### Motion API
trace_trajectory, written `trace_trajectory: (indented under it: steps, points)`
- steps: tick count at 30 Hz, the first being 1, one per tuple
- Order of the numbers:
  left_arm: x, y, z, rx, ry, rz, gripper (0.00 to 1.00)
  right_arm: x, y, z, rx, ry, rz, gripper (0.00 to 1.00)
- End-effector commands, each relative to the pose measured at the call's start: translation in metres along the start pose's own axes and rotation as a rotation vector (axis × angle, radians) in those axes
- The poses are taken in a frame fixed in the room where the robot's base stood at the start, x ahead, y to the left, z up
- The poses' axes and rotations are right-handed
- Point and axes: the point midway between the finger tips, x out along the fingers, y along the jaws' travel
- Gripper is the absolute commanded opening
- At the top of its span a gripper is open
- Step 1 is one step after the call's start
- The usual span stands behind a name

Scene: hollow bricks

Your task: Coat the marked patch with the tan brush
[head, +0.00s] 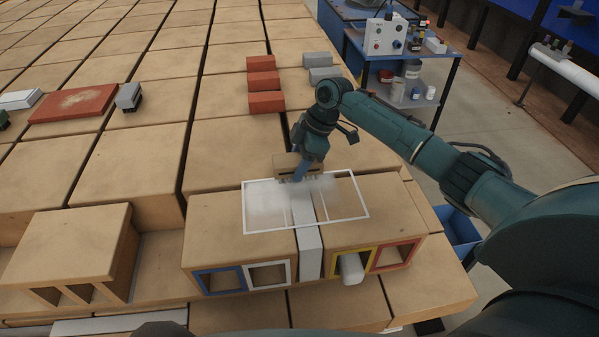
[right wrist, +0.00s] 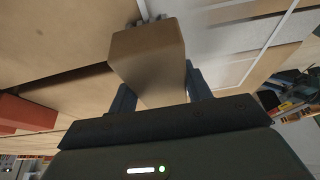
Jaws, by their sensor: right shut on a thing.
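The marked patch (head: 262,208) is a white outlined rectangle across the tops of two hollow tan blocks and the pale strip between them. Its left part looks whitish; the right part shows a fainter, uneven whitish film. My right gripper (head: 300,172) is above the patch's far edge, shut on the tan brush (head: 290,160). In the right wrist view the brush's tan block (right wrist: 148,62) sits between the fingers (right wrist: 160,88), its bristles (right wrist: 150,20) at the far end near the whitish surface. I cannot tell whether they touch it. My left gripper is not in view.
The blocks' front openings have blue, white, yellow and red frames; a white cylinder (head: 351,268) sticks out of the yellow one. Red bricks (head: 264,82) and grey bricks (head: 319,75) lie behind. A brush-like grey block (head: 129,96) stands by a red slab (head: 75,103) at left.

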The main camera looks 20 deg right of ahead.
Motion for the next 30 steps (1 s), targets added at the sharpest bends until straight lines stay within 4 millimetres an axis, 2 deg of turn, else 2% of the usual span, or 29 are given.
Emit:
trace_trajectory:
  steps: [4, 8, 19, 26, 30]
  points:
    - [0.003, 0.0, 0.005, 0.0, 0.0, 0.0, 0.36, 0.001, 0.008, 0.001, 0.001, -0.002, -0.001, 0.31]
    - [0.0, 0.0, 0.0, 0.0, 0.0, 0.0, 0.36, -0.002, 0.006, 0.0, 0.0, -0.003, -0.002, 0.31]
    - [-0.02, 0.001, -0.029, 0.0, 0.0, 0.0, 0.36, -0.005, -0.026, -0.002, 0.0, -0.002, -0.002, 0.31]
    - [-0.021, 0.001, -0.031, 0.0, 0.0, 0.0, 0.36, -0.002, -0.034, -0.001, -0.001, 0.0, 0.0, 0.31]
    - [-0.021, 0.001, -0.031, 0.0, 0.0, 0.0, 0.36, -0.001, -0.046, -0.001, -0.002, 0.0, -0.001, 0.31]
